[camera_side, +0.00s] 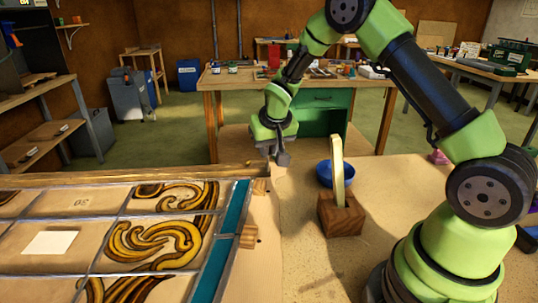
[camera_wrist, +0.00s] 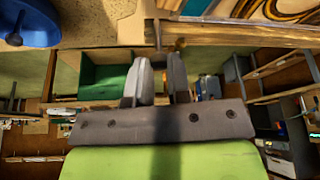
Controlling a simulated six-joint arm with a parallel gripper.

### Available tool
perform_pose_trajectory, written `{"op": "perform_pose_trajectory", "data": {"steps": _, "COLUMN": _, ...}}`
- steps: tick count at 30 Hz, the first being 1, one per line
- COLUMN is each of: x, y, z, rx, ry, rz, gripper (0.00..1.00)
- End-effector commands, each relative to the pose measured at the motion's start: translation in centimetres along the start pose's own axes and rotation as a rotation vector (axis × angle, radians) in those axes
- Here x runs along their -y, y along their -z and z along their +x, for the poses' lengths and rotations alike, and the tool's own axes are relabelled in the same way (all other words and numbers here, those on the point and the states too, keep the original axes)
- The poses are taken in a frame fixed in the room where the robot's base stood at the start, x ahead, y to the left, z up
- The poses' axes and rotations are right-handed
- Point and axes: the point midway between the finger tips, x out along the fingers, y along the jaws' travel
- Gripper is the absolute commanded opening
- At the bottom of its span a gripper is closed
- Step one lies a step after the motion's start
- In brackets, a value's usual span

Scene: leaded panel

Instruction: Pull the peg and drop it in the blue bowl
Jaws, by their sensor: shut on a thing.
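My gripper (camera_side: 283,158) is low at the far right corner of the leaded panel (camera_side: 165,240), by the wooden strip along its far edge. In the wrist view my gripper (camera_wrist: 160,66) has its two grey fingers close together, shut on a small dark peg (camera_wrist: 158,59). The peg is mostly hidden between the fingers, and I cannot tell whether it still touches the strip or bench. The blue bowl (camera_side: 323,174) stands to the right of my gripper, partly behind a cream upright tool. It also shows at the upper left of the wrist view (camera_wrist: 35,20).
A wooden block (camera_side: 343,217) holds the cream tool (camera_side: 337,165) upright in front of the bowl. Small wood blocks (camera_side: 249,236) sit along the panel's right edge. A white paper (camera_side: 48,243) lies on the panel. The bench between panel and block is clear.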

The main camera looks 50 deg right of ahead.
Motion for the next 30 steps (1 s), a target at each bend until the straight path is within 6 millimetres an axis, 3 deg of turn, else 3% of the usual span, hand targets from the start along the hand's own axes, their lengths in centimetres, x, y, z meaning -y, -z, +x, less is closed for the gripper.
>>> {"op": "perform_pose_trajectory", "data": {"steps": 14, "x": 0.0, "y": 0.6, "z": -1.1, "rx": -0.004, "ry": 0.0, "rz": 0.001, "gripper": 0.0}}
{"op": "perform_pose_trajectory", "data": {"steps": 17, "x": 0.1, "y": 1.4, "z": -3.2, "rx": -0.008, "ry": 0.004, "rz": 0.003, "gripper": 0.0}}
{"op": "perform_pose_trajectory", "data": {"steps": 24, "x": 0.1, "y": 4.3, "z": -10.3, "rx": -0.01, "ry": 0.005, "rz": 0.002, "gripper": 0.0}}
{"op": "perform_pose_trajectory", "data": {"steps": 30, "x": 0.0, "y": 5.8, "z": -13.7, "rx": -0.006, "ry": 0.003, "rz": 0.0, "gripper": 0.0}}
